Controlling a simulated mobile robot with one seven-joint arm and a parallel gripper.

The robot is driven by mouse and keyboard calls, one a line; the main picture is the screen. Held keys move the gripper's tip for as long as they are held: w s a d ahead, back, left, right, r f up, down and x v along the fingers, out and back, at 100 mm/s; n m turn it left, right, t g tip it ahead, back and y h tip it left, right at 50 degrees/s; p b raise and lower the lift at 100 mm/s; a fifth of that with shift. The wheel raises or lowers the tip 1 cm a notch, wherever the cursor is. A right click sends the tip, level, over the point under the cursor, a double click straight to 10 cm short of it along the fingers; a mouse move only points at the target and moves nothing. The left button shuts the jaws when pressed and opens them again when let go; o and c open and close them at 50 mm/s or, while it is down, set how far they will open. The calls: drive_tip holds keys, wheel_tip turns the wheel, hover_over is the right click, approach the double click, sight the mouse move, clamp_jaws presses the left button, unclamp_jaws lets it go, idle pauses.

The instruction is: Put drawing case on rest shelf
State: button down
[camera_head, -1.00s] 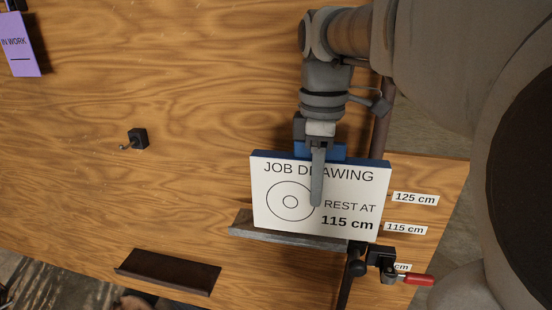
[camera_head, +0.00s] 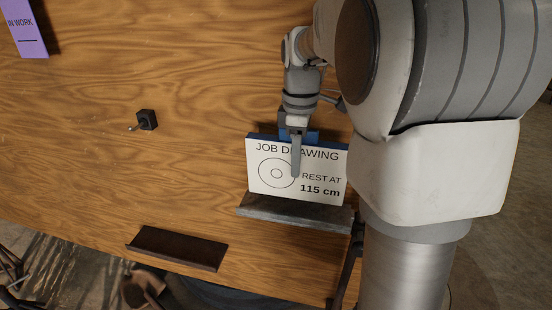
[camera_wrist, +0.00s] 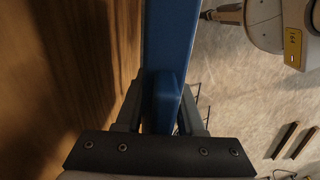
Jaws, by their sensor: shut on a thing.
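The drawing case (camera_head: 268,181) has a white face reading "JOB DRAWING" and "REST AT 115 cm", with a blue back and edge. It stands upright before the wooden board. My gripper (camera_head: 295,165) is shut on its upper edge, one finger over the face. In the wrist view, the case's blue edge (camera_wrist: 172,45) runs between the two fingers (camera_wrist: 160,118). The grey rest shelf (camera_head: 295,213) is directly below the case, against the board. The case's lower edge meets the shelf in the picture; I cannot tell if it bears on it.
A dark brown ledge (camera_head: 177,248) is at the board's lower left. A small black hook block (camera_head: 147,119) and a purple "IN WORK" sign (camera_head: 24,30) are further left. My arm covers the board's right side.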

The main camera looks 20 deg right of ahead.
drive_tip(key=shift+f, duration=1.85)
drive_tip(key=shift+f, duration=0.2)
drive_tip(key=c, duration=0.5)
unclamp_jaws()
drive_tip(key=shift+r, duration=0.1)
